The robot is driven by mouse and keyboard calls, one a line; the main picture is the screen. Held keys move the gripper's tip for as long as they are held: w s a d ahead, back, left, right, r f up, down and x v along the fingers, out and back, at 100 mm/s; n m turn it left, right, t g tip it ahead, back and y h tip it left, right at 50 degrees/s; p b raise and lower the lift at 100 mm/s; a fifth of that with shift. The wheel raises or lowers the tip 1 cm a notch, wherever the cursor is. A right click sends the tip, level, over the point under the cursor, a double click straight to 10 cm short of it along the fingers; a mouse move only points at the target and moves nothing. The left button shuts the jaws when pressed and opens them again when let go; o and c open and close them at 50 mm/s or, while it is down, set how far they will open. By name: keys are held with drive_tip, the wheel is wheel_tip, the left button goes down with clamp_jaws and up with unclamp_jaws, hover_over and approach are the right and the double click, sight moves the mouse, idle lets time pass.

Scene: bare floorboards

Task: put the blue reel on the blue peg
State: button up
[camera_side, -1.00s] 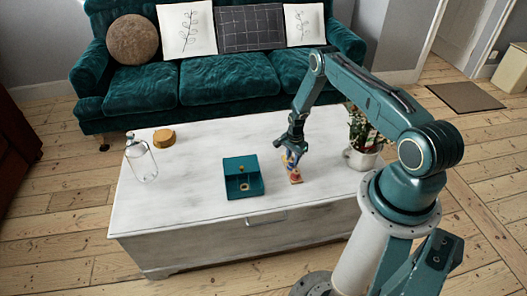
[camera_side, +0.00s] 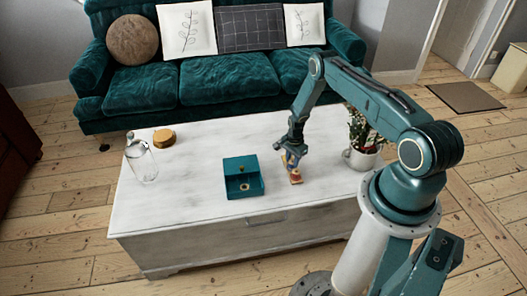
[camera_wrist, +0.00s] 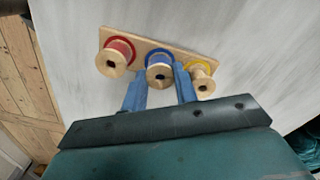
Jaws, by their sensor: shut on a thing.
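A wooden board (camera_wrist: 137,37) on the white table carries a red reel (camera_wrist: 116,54) at one end and a yellow reel (camera_wrist: 201,76) at the other. My gripper (camera_wrist: 160,82) is shut on the blue reel (camera_wrist: 160,63), one blue finger on each side of it. The blue reel is over the middle of the board, between the other two reels. The blue peg is hidden, and I cannot tell whether the reel touches the board. In the side view my gripper (camera_side: 292,157) is right over the small board (camera_side: 296,180).
A teal open box (camera_side: 242,180) stands left of the board. A potted plant (camera_side: 362,150) is close on the right. A glass bottle (camera_side: 141,160) and a round wooden tin (camera_side: 164,138) stand at the table's left. The table front is clear.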

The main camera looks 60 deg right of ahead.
drive_tip(key=o, duration=1)
drive_tip(key=shift+r, duration=0.2)
drive_tip(key=shift+r, duration=3.3)
